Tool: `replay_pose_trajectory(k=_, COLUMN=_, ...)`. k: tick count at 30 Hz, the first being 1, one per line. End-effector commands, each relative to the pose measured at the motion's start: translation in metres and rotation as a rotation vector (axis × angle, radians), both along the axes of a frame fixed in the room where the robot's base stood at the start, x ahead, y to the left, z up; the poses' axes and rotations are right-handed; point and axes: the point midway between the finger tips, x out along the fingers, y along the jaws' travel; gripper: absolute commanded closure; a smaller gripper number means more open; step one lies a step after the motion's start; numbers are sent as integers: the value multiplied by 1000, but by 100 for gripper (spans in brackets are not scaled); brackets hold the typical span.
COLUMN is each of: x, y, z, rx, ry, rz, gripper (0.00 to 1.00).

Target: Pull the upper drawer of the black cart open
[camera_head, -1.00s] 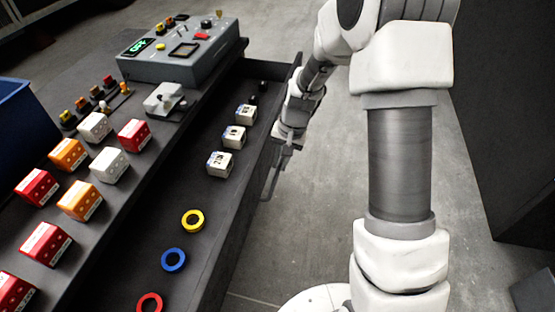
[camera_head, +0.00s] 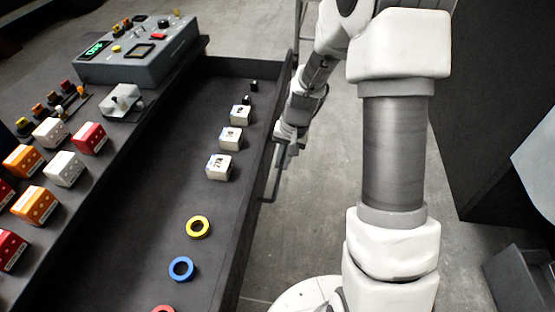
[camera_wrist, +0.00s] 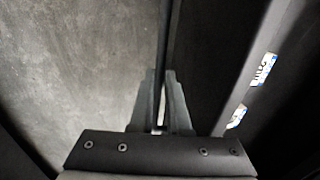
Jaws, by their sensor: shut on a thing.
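The upper drawer (camera_head: 150,215) of the black cart stands well open in the head view, with its inside showing. In it lie white labelled blocks (camera_head: 219,167), a yellow ring (camera_head: 198,227), a blue ring (camera_head: 181,269) and part of a red ring. My gripper (camera_head: 280,160) is at the drawer's outer front face, partly hidden by my arm in the head view. In the wrist view my gripper (camera_wrist: 160,125) is shut on the dark bar handle (camera_wrist: 167,45), which runs between its fingers. The drawer front (camera_wrist: 245,85) is to the right of the handle.
The cart top (camera_head: 100,165) carries red, orange and white blocks, a grey control box (camera_head: 140,55) and a small grey fixture (camera_head: 122,102). Bare floor (camera_head: 320,215) lies to the right of the drawer. A dark cabinet (camera_head: 480,130) stands at the far right.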

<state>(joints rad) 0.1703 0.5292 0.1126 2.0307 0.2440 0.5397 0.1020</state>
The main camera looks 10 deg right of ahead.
Motion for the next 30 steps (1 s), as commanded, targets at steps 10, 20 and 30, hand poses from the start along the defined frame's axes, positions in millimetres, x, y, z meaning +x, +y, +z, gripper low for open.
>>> replay_pose_trajectory(k=10, x=-1, y=-2, z=0, rx=0, ry=-1, rz=0, gripper=100)
replay_pose_trajectory(k=20, x=-1, y=-2, z=0, rx=0, ry=-1, rz=0, gripper=55)
replay_pose_trajectory(k=30, x=-1, y=-3, z=5, rx=0, ry=-2, rz=0, gripper=55)
